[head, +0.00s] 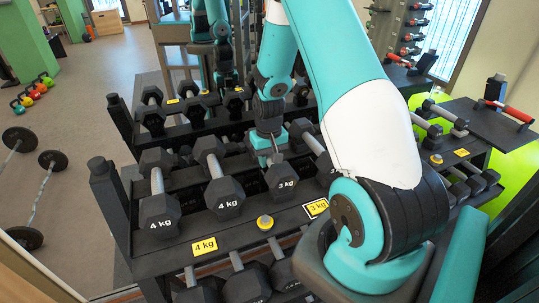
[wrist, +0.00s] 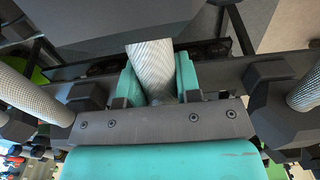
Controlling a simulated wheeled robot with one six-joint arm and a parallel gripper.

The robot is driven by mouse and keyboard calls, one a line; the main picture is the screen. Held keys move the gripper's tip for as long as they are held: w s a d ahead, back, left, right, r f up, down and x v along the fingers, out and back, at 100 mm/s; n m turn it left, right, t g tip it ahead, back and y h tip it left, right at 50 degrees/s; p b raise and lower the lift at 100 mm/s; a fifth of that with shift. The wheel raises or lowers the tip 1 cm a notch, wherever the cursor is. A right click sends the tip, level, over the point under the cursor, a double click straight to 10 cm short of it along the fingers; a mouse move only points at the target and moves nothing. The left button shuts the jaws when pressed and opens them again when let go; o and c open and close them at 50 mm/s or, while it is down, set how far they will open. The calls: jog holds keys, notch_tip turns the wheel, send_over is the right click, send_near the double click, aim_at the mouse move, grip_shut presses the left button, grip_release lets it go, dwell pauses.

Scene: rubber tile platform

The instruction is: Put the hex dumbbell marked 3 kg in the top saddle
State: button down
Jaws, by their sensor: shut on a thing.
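A black hex dumbbell marked 3 kg (head: 283,183) is in the middle of the head view, among the dumbbells on the upper tier of the rack. My gripper (head: 266,150) is right behind its marked head. In the wrist view, the teal fingers of my gripper (wrist: 158,82) are shut on its silver knurled handle (wrist: 150,65). A yellow 3 kg label (head: 316,208) is on the rack's front ledge. Another dumbbell (head: 318,150) lies just right of the held one, partly hidden by my arm. I cannot tell which spot is the top saddle.
Two 4 kg dumbbells (head: 160,213) (head: 226,192) stand left of the held one, near a 4 kg label (head: 204,245). More dumbbells (head: 246,285) fill the tier below. Neighbouring handles flank my gripper closely in the wrist view. Barbells (head: 38,200) lie on the floor at left.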

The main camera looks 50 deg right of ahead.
jog(key=shift+w, duration=0.1)
jog(key=c, duration=0.8)
grip_release()
jog(key=shift+f, duration=0.1)
notch_tip(320, 180, up, 12)
jog(key=shift+f+b, duration=0.1)
jog(key=shift+b, duration=0.7)
jog(key=s+a+r+n+t+y, duration=0.1)
jog(key=s+a+r+n, duration=0.2)
jog(key=a, duration=0.6)
jog(key=a+r+n+y, duration=0.15)
jog(key=a+r, duration=0.25)
jog(key=a, duration=0.5)
jog(key=s+a+r+n+y, duration=0.1)
jog(key=s+a+r+n, duration=0.1)
jog(key=s+a+n, duration=0.2)
jog(key=s+a+r+n+g, duration=0.1)
jog(key=s+a+n, duration=0.3)
jog(key=s+a, duration=0.6)
jog(key=shift+s+r+y, duration=0.35)
jog(key=shift+s+r, duration=0.15)
jog(key=shift+r, duration=0.35)
